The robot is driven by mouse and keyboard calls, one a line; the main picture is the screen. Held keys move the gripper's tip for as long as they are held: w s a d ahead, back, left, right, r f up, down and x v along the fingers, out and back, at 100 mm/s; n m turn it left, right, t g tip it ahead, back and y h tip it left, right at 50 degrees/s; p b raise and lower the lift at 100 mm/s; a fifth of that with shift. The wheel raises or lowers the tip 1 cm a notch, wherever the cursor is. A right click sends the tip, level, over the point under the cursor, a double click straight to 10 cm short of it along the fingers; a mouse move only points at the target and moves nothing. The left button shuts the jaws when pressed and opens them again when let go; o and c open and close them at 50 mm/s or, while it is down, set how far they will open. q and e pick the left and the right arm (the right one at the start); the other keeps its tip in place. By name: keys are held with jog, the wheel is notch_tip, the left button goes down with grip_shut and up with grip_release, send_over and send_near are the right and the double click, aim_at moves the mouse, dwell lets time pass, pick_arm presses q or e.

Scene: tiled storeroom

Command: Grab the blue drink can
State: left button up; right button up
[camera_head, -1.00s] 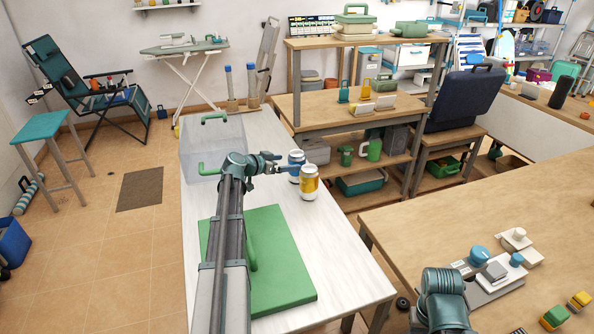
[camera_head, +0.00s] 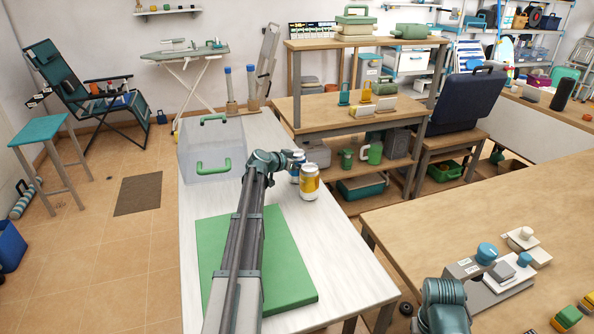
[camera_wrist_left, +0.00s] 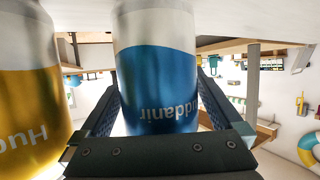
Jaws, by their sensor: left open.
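The blue drink can (camera_head: 294,177) stands on the white table (camera_head: 340,262), partly hidden behind my left gripper (camera_head: 296,161) in the head view. In the left wrist view the blue can (camera_wrist_left: 155,70), with a white band, is between the two dark fingers of my left gripper (camera_wrist_left: 158,85). The fingers are open, one on each side of it; I cannot tell whether they touch it. A yellow can (camera_head: 309,183) stands close beside the blue one. It also shows at the left of the wrist view (camera_wrist_left: 28,95). My right gripper is out of view.
A clear box with green handles (camera_head: 207,160) stands left of the cans. A green board (camera_head: 285,270) lies on the near table, under my left arm. A wooden table (camera_head: 540,190) fills the right side. The white tabletop right of the board is clear.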

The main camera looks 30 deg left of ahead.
pick_arm(q)
grip_shut()
dwell(0.4)
jog(key=shift+r, duration=0.15)
notch_tip(320, 180, up, 10)
jog(key=p, duration=1)
jog(key=shift+r, duration=0.1)
